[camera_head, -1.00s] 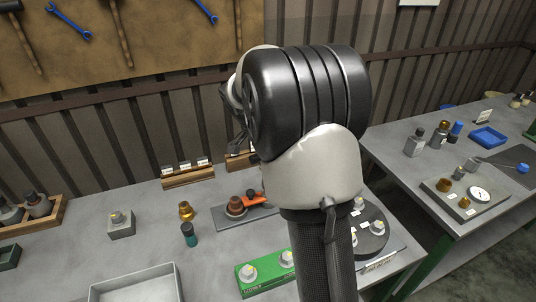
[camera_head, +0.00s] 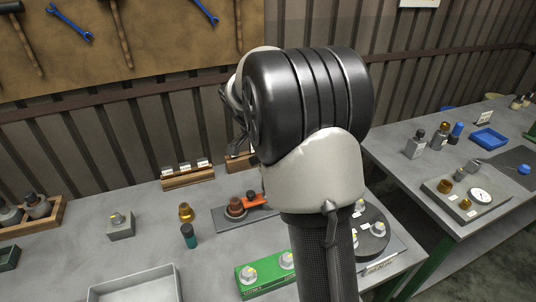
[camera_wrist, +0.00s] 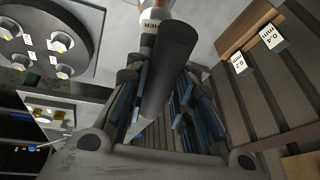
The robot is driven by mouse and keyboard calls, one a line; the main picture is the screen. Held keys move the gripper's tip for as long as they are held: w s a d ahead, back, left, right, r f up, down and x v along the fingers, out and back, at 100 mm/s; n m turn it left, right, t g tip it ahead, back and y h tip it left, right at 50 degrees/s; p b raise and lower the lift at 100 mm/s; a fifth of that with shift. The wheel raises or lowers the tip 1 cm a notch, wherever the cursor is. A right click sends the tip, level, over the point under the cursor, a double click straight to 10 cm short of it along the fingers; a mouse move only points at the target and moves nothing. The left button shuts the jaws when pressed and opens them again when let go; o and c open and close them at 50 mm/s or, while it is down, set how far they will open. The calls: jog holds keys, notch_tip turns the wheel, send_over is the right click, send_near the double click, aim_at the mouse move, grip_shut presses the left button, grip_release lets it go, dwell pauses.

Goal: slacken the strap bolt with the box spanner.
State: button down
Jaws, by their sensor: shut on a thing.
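My gripper (camera_wrist: 160,88) is shut around a dark grey round tube (camera_wrist: 174,62), which I take for the box spanner. The tube runs away from the fingers, and its far end lies near a pale and reddish part at the top of the wrist view. I cannot tell whether the two touch. In the head view my arm hides the gripper and the tube. An orange strap-like part (camera_head: 256,201) lies beside a brown round fitting (camera_head: 236,206) on a dark base, with a small dark knob above it. My arm partly covers this strap; no strap bolt is clearly visible.
A green block (camera_head: 268,275) with bolts stands at the front, and a round dark disc (camera_head: 376,236) with bolts is right of my arm. A brass part (camera_head: 185,211), a teal bottle (camera_head: 189,236) and a grey block (camera_head: 120,226) stand left. An empty-looking tray (camera_head: 134,283) is at front left.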

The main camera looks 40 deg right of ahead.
jog(key=shift+f+b, duration=1.6)
jog(key=shift+d+n+t+y, duration=0.1)
jog(key=shift+n+t+y, duration=0.25)
jog(key=shift+n, duration=0.75)
jog(key=shift+n+t+y, duration=0.15)
jog(key=shift+n+t, duration=0.3)
jog(key=shift+n, duration=1.15)
jog(key=shift+s+n+t+y, duration=0.1)
jog(key=shift+n+t+y, duration=0.55)
jog(key=shift+n, duration=1.05)
jog(key=shift+d+n+t+y, duration=0.15)
jog(key=shift+n+y, duration=0.35)
jog(key=shift+n, duration=0.7)
jog(key=shift+a+n+t+y, duration=0.1)
jog(key=shift+n+y, duration=0.35)
jog(key=shift+n, duration=0.75)
jog(key=shift+d+n+y, duration=0.1)
jog(key=shift+n+y, duration=0.8)
jog(key=shift+n, duration=1.1)
